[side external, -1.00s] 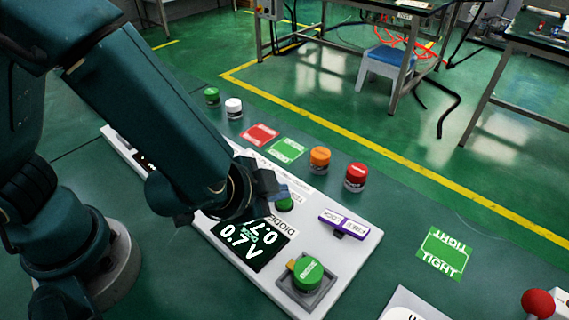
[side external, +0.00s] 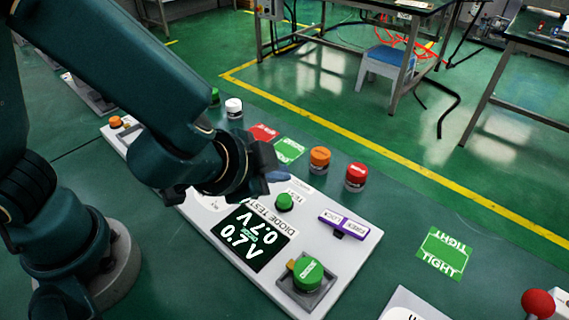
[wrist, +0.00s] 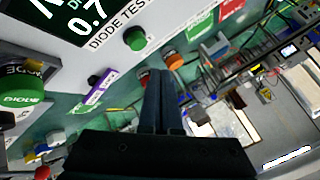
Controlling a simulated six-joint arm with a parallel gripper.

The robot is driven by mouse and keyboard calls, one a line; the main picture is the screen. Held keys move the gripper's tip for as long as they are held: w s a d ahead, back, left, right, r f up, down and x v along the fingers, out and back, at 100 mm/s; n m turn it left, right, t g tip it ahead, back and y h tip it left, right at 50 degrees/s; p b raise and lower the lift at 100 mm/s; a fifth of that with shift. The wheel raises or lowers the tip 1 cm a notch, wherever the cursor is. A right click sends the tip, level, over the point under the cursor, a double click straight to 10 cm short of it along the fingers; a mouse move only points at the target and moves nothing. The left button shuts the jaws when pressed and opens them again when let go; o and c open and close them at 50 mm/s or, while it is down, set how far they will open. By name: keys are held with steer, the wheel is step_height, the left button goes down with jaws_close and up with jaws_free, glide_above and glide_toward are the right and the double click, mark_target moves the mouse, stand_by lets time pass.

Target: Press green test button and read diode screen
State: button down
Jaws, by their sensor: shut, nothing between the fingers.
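The green test button (side external: 284,202) stands on the white diode test panel (side external: 219,209), and it also shows in the wrist view (wrist: 135,38). The diode screen (side external: 250,237) is black with white text reading 0.7 V; part of it shows at the top left of the wrist view (wrist: 62,18). A larger green cap labelled DIODE (side external: 307,273) sits in a grey square holder on the panel. My gripper (side external: 284,174) is shut and empty, above and behind the test button, apart from it. Its shut fingers show in the wrist view (wrist: 160,82).
A purple-and-white labelled switch (side external: 345,224) is right of the button. Orange (side external: 319,160) and red (side external: 356,177) round caps stand behind the panel, near red and green flat labels. A green TIGHT label (side external: 445,253) lies at right.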

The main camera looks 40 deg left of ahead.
steer(key=shift+r, duration=1.15)
steer(key=s+a+r+n+y, duration=0.1)
steer(key=a+r+n, duration=0.25)
steer(key=a, duration=0.25)
steer(key=a+r+n+y, duration=0.1)
steer(key=a+r+n, duration=0.1)
steer(key=a+n, duration=0.3)
steer(key=s+a+n+g, duration=0.2)
steer(key=s+a, duration=0.2)
steer(key=s, duration=0.3)
steer(key=s+d+m+g+h, duration=0.1)
steer(key=s+d+m+h, duration=0.1)
steer(key=s+d+h, duration=0.1)
steer(key=shift+s+d+f+m+g, duration=0.15)
steer(key=shift+s+d+m+g, duration=0.2)
steer(key=shift+d, duration=0.55)
